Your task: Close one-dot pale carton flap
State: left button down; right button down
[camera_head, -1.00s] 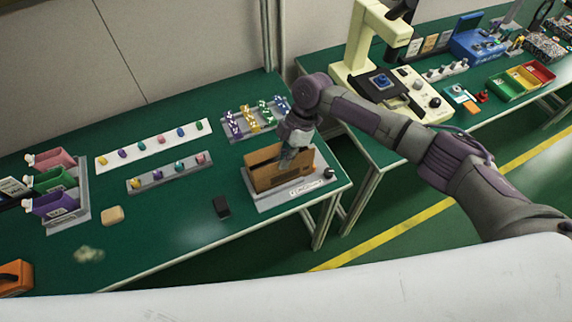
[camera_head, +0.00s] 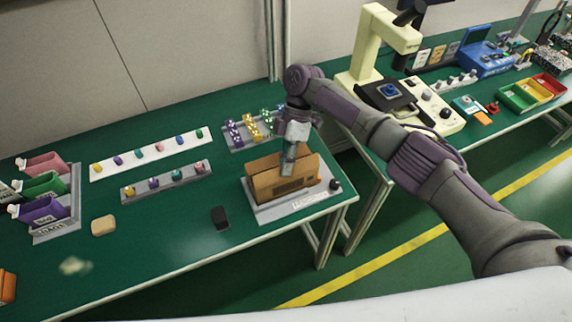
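A tan-brown carton (camera_head: 265,184) sits on a grey base plate (camera_head: 267,213) near the table's right end. Its upright panels stand along the front and back, with a gap between them. A dark marking shows on the front panel. No dots can be made out at this size, and the box looks brown rather than pale. My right gripper (camera_head: 288,168) points down at the carton's top, between the panels or just at them. Contact is unclear, and the fingers are too small to tell open or shut. My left gripper is not in view.
A black block (camera_head: 220,218) and a beige block (camera_head: 103,225) lie on the green table. Peg strips (camera_head: 152,156) and a tray of coloured pieces (camera_head: 233,145) stand behind. Coloured bins (camera_head: 57,208) stand at left. A cream machine (camera_head: 365,50) occupies the right table.

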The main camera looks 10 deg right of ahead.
jog(key=c, duration=1.4)
grip_release()
jog(key=v, duration=1.2)
jog(key=shift+f, duration=0.1)
